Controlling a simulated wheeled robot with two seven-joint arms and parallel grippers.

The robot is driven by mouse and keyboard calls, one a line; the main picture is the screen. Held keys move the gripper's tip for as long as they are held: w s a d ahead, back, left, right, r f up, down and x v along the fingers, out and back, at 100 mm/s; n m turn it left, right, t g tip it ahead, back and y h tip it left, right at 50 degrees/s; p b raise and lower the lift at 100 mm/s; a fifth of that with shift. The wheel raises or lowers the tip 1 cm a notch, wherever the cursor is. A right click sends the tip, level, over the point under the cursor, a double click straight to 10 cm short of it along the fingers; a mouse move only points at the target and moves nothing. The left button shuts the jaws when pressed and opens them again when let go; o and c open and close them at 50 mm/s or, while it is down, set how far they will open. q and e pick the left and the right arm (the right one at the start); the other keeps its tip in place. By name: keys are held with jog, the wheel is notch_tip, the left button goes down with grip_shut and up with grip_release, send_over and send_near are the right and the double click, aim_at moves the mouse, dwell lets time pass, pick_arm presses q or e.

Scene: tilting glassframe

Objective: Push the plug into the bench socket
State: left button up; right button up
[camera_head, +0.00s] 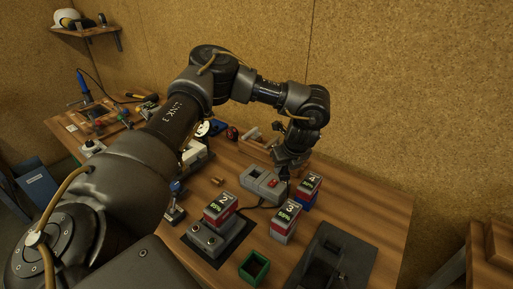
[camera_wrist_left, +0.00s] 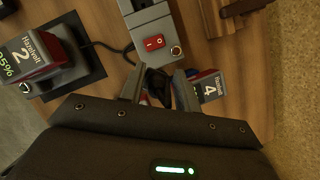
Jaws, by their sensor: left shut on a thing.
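The bench socket is a grey box (camera_head: 256,180) with a red switch, on the wooden bench. In the left wrist view the box (camera_wrist_left: 151,35) shows the lit red rocker switch and a round fitting near its lower right corner. My left gripper (camera_head: 285,172) points down at the right end of the box. In the wrist view its fingers (camera_wrist_left: 160,91) are closed around a dark thing, apparently the plug (camera_wrist_left: 156,82), just below the box and apart from it in the picture. A black cord (camera_wrist_left: 112,47) runs from the charger towards the box. My right gripper is not seen.
Battery 2 (camera_head: 220,207) stands on the charger (camera_head: 204,240). Batteries 3 (camera_head: 285,223) and 4 (camera_head: 309,186) stand close to the gripper's right and front. A green open box (camera_head: 254,267) and a dark tray (camera_head: 336,255) lie nearer. A wooden rack (camera_head: 257,148) stands behind the socket.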

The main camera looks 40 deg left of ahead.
pick_arm(q)
jog(key=w+a+m+t+h, duration=0.1)
jog(key=a+m+t+h, duration=0.1)
jog(key=a+m, duration=0.6)
jog(key=shift+w+a+f+m+h+p, duration=0.3)
jog(key=shift+a+f+m+p, duration=0.1)
jog(key=shift+a, duration=2.45)
jog(key=b, duration=0.3)
send_over(258, 170)
jog(key=s, duration=0.1)
jog(key=f, duration=0.4)
jog(key=shift+s+d, duration=0.2)
jog(key=shift+f+b, duration=0.6)
jog(key=shift+f, duration=0.2)
jog(key=shift+m+p, duration=0.3)
jog(key=shift+p, duration=0.1)
jog(key=shift+f+b, duration=0.85)
jog(key=shift+f, duration=0.6)
